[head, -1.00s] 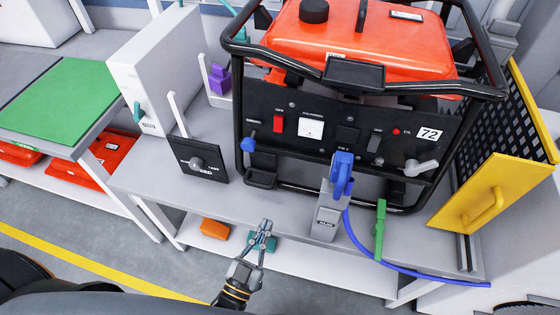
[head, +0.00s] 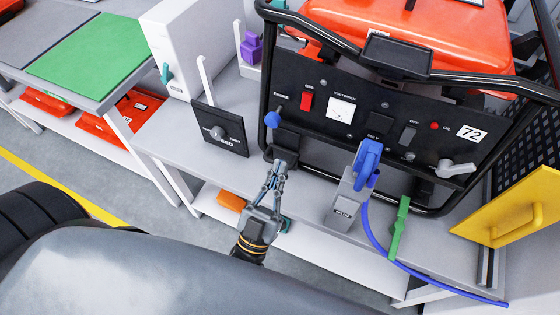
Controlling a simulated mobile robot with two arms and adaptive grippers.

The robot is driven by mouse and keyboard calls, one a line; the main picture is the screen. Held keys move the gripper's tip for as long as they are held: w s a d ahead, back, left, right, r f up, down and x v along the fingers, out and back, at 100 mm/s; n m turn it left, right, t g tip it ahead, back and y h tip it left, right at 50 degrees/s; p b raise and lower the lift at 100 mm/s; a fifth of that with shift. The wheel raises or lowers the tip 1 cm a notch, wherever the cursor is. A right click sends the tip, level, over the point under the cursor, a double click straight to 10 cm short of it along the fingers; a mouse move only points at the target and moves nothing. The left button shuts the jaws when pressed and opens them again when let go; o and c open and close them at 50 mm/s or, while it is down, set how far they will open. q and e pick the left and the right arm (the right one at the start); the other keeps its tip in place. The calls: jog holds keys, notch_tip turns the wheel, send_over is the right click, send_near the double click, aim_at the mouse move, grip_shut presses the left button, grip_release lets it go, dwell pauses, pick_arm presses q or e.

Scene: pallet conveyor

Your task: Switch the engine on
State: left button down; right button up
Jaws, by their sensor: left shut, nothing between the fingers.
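The generator has an orange-red tank (head: 440,40) in a black tube frame. Its black front panel (head: 350,130) carries a red rocker switch (head: 307,101) at the left, a blue knob (head: 272,119) below and left of it, and a white voltmeter (head: 341,110). A dark switch (head: 408,136) and a grey handle (head: 458,168) are further right. The label by the blue knob appears to read ENGINE, but the print is small. My left gripper (head: 281,166) is shut and empty, with its tips close below the panel's left part. Contact cannot be told. My right gripper is not in view.
A blue plug (head: 367,162) stands on a grey holder (head: 347,204), its cable (head: 385,250) running right past a green clip (head: 399,228). A black speed dial plate (head: 219,134) stands left. A yellow panel (head: 515,215) stands right. Orange boxes lie on the lower shelf.

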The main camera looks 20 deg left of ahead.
aim_at(305, 106)
pick_arm(q)
jog(key=w+r, duration=0.1)
jog(key=w, duration=0.2)
jog(key=w+r+p, duration=0.1)
jog(key=w, duration=0.2)
jog(key=w+r+p, duration=0.1)
jog(key=w+r, duration=0.1)
jog(key=w, duration=0.1)
jog(key=shift+w+d, duration=0.2)
jog(key=shift+w, duration=0.2)
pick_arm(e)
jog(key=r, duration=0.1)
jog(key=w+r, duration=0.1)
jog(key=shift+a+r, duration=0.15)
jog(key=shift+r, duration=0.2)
pick_arm(q)
jog(key=shift+f, duration=0.1)
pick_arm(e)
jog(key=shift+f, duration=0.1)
pick_arm(q)
jog(key=shift+w+f+t+b, duration=0.3)
jog(key=shift+f+b, duration=0.05)
jog(key=shift+b, duration=0.8)
jog(key=shift+w+r, duration=0.1)
jog(key=shift+r, duration=0.2)
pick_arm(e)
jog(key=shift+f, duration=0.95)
